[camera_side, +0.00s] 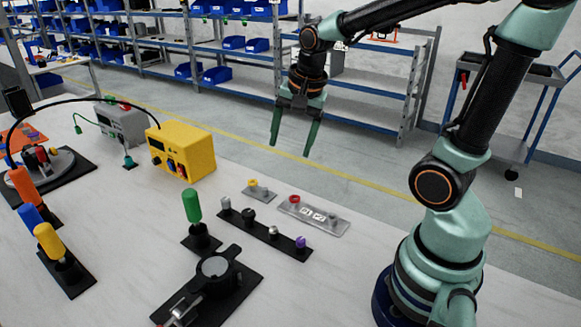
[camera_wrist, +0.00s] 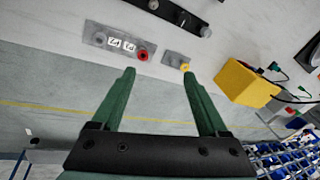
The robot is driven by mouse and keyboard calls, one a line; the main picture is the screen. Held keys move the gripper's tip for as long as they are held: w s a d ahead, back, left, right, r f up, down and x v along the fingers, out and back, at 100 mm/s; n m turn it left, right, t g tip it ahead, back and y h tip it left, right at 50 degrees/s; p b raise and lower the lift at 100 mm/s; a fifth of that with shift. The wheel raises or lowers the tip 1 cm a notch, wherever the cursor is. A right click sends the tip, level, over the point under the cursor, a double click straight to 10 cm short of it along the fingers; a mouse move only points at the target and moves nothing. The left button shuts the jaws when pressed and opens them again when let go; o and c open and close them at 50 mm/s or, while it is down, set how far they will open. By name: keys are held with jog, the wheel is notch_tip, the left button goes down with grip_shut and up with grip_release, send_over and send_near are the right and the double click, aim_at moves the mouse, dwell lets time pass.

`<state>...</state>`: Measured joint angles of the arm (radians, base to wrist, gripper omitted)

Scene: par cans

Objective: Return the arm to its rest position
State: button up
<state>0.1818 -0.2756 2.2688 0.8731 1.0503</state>
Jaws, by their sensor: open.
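My gripper (camera_side: 291,150) hangs in the air beyond the far edge of the table, fingers pointing down, open and empty. In the wrist view its two green fingers (camera_wrist: 160,72) are spread apart with nothing between them. A small grey plate with a yellow knob (camera_wrist: 178,60) shows past the fingertips, and a grey plate with a red knob and white labels (camera_wrist: 118,41) shows beside it. In the side view these two plates, the yellow-knob plate (camera_side: 258,194) and the red-knob plate (camera_side: 312,215), lie flat on the table, apart from my gripper.
A yellow box (camera_side: 183,152) and a grey box (camera_side: 122,124) stand at the table's back left. A green-handled tool (camera_side: 192,207), a black strip with several knobs (camera_side: 268,230) and a black round fixture (camera_side: 213,280) are in front. Blue-bin shelves (camera_side: 225,60) stand behind.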

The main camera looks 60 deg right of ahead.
jog(key=s+a+r+n+t, duration=0.2)
jog(key=s+a+r+n, duration=0.2)
jog(key=n, duration=1)
jog(key=shift+s+a+y, duration=0.3)
jog(key=shift+a, duration=0.75)
